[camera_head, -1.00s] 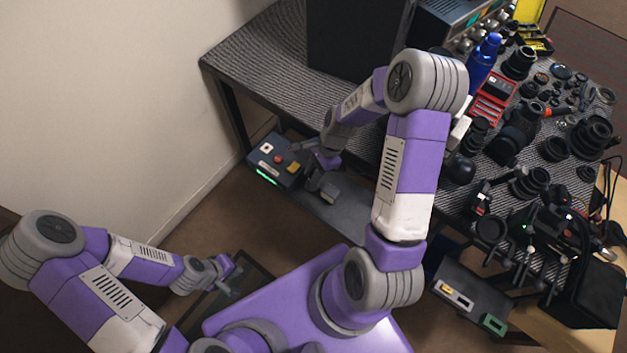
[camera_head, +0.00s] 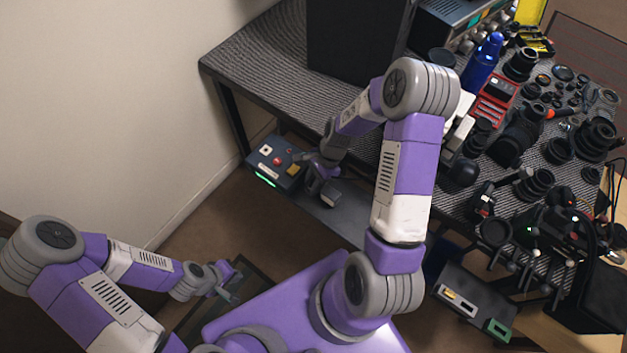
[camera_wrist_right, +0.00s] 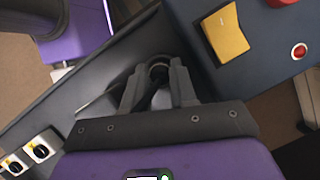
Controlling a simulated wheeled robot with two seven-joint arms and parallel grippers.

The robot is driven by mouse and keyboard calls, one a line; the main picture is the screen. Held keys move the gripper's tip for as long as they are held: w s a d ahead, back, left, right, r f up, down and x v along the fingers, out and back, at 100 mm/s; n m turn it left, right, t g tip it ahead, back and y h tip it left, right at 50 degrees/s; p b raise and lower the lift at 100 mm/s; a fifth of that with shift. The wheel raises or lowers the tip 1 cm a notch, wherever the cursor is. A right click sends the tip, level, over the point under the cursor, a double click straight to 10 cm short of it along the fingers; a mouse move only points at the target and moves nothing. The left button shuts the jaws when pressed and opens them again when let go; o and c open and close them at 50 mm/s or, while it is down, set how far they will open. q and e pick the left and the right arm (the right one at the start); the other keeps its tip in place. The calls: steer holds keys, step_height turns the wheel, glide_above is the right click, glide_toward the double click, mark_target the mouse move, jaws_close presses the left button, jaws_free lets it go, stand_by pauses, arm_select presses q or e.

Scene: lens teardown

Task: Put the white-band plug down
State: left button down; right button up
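My right gripper (camera_head: 325,187) is low over the grey shelf (camera_head: 345,222), beside the dark control box. In the right wrist view its two fingers (camera_wrist_right: 157,84) close around a small dark round piece with a ring-like end (camera_wrist_right: 158,70), which appears to be the plug. A pale patch shows between the fingers, but I cannot clearly make out a white band. In the head view the plug is too small to tell. Whether it touches the shelf is unclear. My left gripper (camera_head: 228,287) is low at the left, away from the shelf; its fingers are too small to read.
The control box (camera_head: 277,162) has a red button (camera_wrist_right: 299,51) and a yellow piece (camera_wrist_right: 226,34). A grey socket box (camera_head: 474,302) stands at the shelf's right end. The patterned table (camera_head: 262,62) above holds several lenses and a blue bottle (camera_head: 482,62).

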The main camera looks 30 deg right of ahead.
steer(key=shift+r, duration=0.3)
steer(key=p+v, duration=0.4)
steer(key=v, duration=0.8)
steer(key=shift+p, duration=0.3)
steer(key=shift+r, duration=0.1)
